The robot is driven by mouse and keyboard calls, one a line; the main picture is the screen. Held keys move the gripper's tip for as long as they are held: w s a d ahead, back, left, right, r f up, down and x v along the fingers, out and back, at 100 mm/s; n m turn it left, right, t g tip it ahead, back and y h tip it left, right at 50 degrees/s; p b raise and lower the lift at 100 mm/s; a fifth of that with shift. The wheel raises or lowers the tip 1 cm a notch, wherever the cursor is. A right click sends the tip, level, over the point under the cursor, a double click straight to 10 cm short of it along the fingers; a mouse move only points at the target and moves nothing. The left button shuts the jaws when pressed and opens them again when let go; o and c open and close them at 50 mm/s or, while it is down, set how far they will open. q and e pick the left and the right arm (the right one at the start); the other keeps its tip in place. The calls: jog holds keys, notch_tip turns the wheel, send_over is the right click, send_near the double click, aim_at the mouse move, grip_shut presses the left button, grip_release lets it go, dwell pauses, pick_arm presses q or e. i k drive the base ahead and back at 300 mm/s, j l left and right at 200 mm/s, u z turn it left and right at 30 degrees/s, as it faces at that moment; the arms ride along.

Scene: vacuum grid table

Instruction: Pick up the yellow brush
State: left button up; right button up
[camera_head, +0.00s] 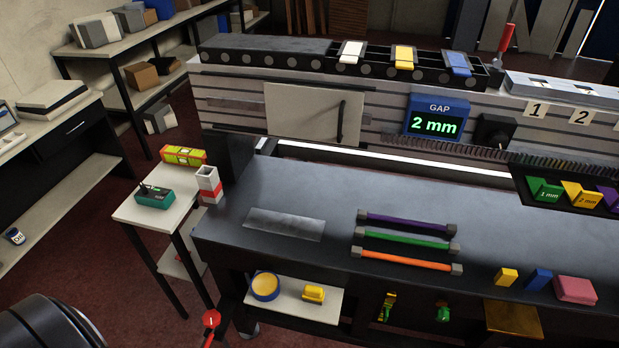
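A small yellow object that looks like the brush (313,293) lies on the white lower shelf (327,312) under the front of the dark table. Its bristles are too small to make out. A round yellow and blue item (265,286) is to its left on the same shelf, apart from it. A separate yellow block (505,277) lies on the table top near the front right. Neither gripper is in view, and nothing is seen touching the brush. A dark rounded part of my own body shows at the bottom left.
The dark table top (300,190) holds purple (408,222), green (405,241) and orange (408,261) bars. Blue (538,279) and pink (575,290) blocks are at the right. A white side table (155,212) stands left. A red knob (211,318) rises near the shelf's left end.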

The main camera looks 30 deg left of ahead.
aim_at(313, 295)
jog(key=u, duration=0.75)
